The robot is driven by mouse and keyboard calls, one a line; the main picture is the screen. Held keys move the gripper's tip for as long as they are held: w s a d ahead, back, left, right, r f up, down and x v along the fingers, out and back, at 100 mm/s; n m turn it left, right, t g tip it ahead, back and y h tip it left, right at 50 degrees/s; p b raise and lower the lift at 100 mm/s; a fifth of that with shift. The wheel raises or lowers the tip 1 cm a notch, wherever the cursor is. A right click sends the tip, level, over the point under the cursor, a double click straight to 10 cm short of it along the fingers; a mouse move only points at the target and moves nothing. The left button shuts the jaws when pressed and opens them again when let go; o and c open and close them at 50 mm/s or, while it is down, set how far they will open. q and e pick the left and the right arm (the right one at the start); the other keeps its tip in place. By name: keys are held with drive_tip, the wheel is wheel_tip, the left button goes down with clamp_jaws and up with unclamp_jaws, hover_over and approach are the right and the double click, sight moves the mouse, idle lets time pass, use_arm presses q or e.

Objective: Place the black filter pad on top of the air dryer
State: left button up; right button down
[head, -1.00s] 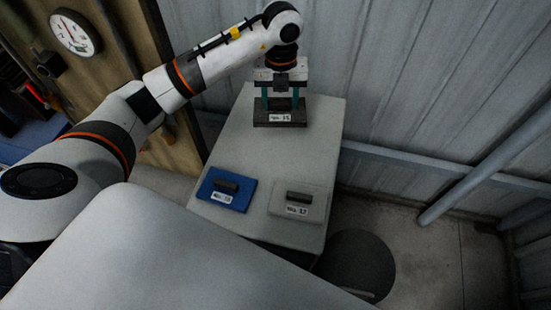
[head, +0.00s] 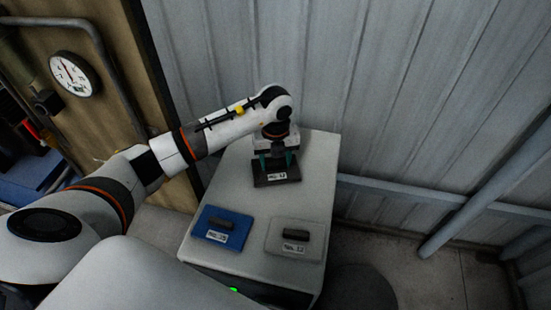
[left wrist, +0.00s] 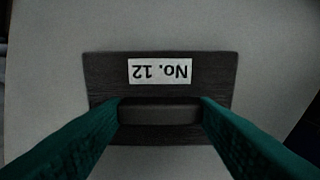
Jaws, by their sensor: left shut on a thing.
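The black filter pad (head: 262,181) is a dark flat block with a raised grip bar and a white label. The label reads "No. 12", upside down in the left wrist view (left wrist: 160,90). My left gripper (head: 276,161) is shut on the grip bar, with one teal finger at each end of it. The pad is level over the far part of the air dryer's pale grey top (head: 240,180). I cannot tell whether its underside touches that top. My right gripper is not in view.
A blue pad (head: 211,241) and a light grey pad (head: 282,250), both with dark grips and labels, lie on the near part of the dryer top. A green light (head: 233,290) glows on its front. A corrugated metal wall (head: 400,110) stands close behind.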

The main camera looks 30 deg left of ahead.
sight(276, 164)
use_arm(q)
drive_tip(key=shift+f, duration=0.1)
drive_tip(key=o, duration=0.9)
drive_tip(key=shift+o, duration=0.2)
wheel_tip(276, 164, up, 12)
drive_tip(key=p, duration=0.9)
drive_tip(key=shift+r, duration=0.2)
drive_tip(key=shift+f, duration=0.1)
